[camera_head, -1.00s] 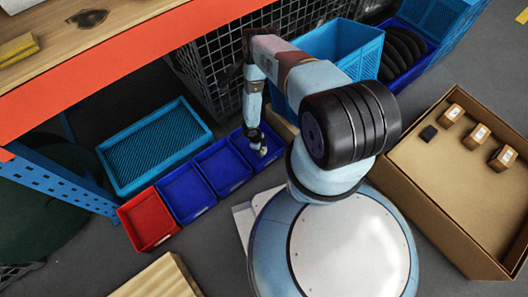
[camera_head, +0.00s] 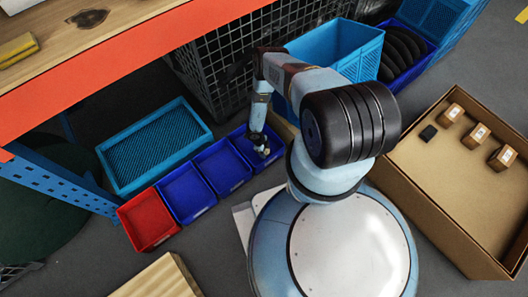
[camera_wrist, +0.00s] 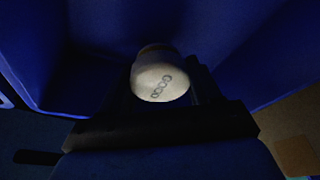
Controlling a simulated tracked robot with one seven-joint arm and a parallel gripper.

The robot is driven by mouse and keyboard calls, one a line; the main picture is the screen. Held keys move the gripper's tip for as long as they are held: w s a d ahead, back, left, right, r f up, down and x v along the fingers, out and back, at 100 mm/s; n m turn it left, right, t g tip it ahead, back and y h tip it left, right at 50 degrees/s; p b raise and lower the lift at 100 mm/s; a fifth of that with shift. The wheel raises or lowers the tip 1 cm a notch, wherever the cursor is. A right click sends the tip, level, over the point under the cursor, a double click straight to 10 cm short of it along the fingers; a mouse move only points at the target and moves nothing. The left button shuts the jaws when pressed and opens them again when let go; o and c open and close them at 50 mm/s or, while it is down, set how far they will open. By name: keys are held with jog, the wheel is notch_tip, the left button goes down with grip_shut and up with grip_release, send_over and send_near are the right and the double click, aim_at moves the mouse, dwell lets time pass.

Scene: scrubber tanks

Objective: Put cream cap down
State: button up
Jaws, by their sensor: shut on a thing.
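The cream cap (camera_wrist: 160,82) is round and pale, with dark lettering on its face, and fills the middle of the wrist view. My gripper (camera_wrist: 160,100) is shut on it. In the head view my gripper (camera_head: 262,149) points down at the blue bin (camera_head: 240,136) at the right end of a row of small bins, with a small pale spot at its tip. Blue walls (camera_wrist: 270,50) surround the cap in the wrist view. Whether the cap touches the bin floor cannot be told.
More blue bins (camera_head: 182,192) and a red bin (camera_head: 150,224) continue the row to the left. A blue tray (camera_head: 155,145) lies behind them. A wire mesh crate (camera_head: 215,70) stands behind, and a cardboard box (camera_head: 450,190) with several small boxes stands at right.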

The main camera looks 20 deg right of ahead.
jog(key=shift+f, duration=0.6)
jog(key=o, duration=1.1)
jog(key=shift+r, duration=0.6)
jog(key=v, duration=1.2)
jog(key=shift+s, duration=0.1)
